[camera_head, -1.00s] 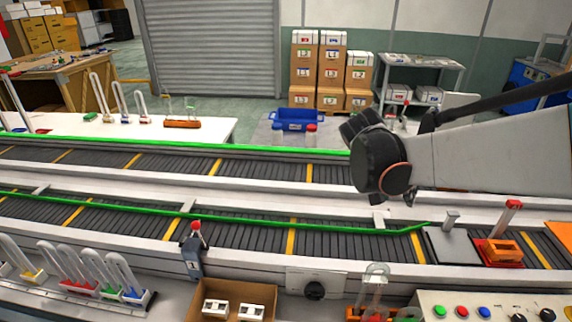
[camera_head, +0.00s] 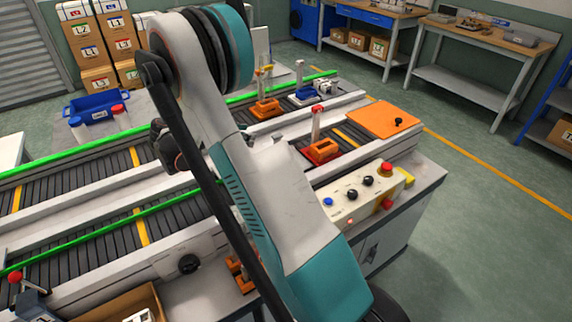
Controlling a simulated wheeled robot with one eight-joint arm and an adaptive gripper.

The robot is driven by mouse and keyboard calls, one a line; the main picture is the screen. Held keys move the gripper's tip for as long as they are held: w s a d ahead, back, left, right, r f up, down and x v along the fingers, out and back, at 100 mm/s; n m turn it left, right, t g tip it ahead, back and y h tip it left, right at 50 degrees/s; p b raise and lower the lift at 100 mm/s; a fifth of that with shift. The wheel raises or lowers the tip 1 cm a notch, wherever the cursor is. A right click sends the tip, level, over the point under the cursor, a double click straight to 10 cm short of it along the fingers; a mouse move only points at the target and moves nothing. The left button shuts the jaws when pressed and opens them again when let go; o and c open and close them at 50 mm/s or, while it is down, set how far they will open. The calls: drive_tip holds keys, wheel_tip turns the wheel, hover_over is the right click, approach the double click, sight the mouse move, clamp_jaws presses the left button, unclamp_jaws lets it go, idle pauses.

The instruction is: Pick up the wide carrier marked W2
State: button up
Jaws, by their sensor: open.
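I cannot read a W2 mark on any carrier. An orange carrier (camera_head: 321,151) with a red-topped post stands on the near conveyor. Another orange carrier (camera_head: 265,109) stands on the far conveyor, with a blue carrier (camera_head: 306,93) behind it to the right. More orange pieces (camera_head: 240,274) show at the near bench, partly hidden by my arm. My gripper (camera_head: 166,146) shows as a dark shape over the conveyors, left of my arm and apart from these carriers. It is partly hidden; its fingertips are not clear, and I see nothing held in it.
A cardboard box (camera_head: 120,304) is at lower left. Open floor lies right.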

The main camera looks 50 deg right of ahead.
drive_tip(key=b+x, duration=0.2)
drive_tip(key=x, duration=0.6)
drive_tip(key=shift+b+x, duration=1.2)
drive_tip(key=shift+x, duration=1.7)
drive_tip(key=shift+s+r, duration=0.15)
drive_tip(key=shift+r, duration=0.05)
clamp_jaws()
